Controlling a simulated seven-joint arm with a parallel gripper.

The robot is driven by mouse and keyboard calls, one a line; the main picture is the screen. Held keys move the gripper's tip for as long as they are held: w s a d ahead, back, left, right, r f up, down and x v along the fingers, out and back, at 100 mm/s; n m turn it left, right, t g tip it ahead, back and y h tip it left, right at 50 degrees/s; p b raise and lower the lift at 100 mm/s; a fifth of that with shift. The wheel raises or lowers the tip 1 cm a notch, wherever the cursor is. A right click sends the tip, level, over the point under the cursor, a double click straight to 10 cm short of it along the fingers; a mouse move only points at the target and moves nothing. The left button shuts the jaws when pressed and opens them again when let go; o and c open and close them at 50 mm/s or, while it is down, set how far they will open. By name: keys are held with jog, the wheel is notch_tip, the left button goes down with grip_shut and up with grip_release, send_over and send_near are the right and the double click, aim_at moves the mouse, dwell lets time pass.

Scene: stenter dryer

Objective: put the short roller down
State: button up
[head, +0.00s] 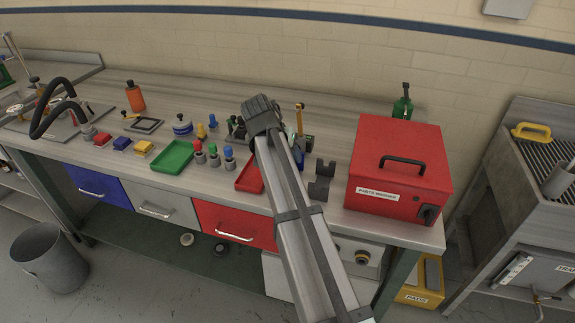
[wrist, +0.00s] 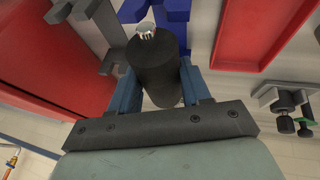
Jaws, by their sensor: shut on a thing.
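In the wrist view the short roller (wrist: 155,75), a dark cylinder with a bright metal end, sits between the blue fingers of my gripper (wrist: 156,88). The gripper is shut on it. Its metal end points toward the top of that picture, close to a blue forked holder (wrist: 150,10). Whether the roller touches that holder I cannot tell. Grey forked pieces (wrist: 112,42) lie just left of it. In the head view my arm crosses the bench and I cannot make out the fingers or the roller.
The red parts washer (head: 400,165) stands on the bench at the right. Dark upright pieces (head: 319,190) stand just left of it. A red tray (head: 250,180) lies left of my arm, with a green tray (head: 173,157) and several small knobs farther left.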

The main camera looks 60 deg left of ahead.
jog(key=shift+f, duration=1.8)
jog(key=shift+f, duration=0.15)
jog(key=o, duration=1.3)
jog(key=shift+o, duration=0.2)
jog(key=v, duration=1.3)
jog(key=shift+r, duration=0.45)
